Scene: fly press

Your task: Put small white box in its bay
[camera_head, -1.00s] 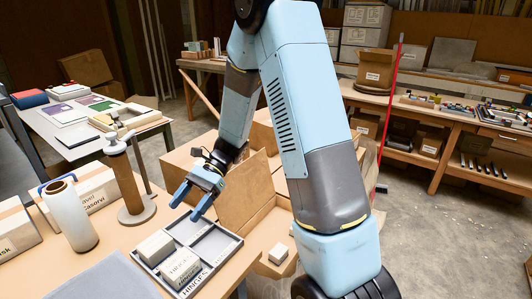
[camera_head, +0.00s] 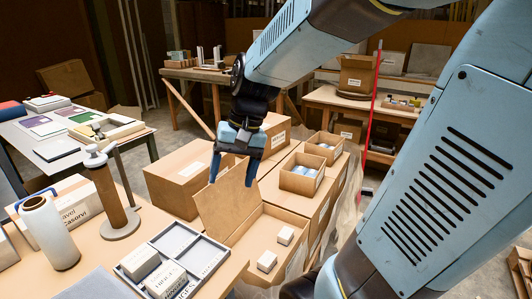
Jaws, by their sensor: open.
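Two small white boxes, one farther back (camera_head: 286,236) and one nearer (camera_head: 267,261), sit apart inside an open cardboard carton (camera_head: 240,245) right of the tray. A grey divided tray (camera_head: 216,268) lies on the bench. Two larger white boxes, one at its left (camera_head: 139,261) and one in front (camera_head: 165,280), occupy bays on its near-left side; its other visible bays look empty. My gripper (camera_head: 233,172) has blue fingers spread apart, pointing down, with nothing between them. It hangs above and behind the carton, in front of its raised flap in the picture.
A white bottle (camera_head: 48,232) and a brown post on a round base (camera_head: 113,200) stand left of the tray. Closed cartons (camera_head: 186,182) and small open boxes of bluish items (camera_head: 302,174) stand behind. My arm covers much of the right side.

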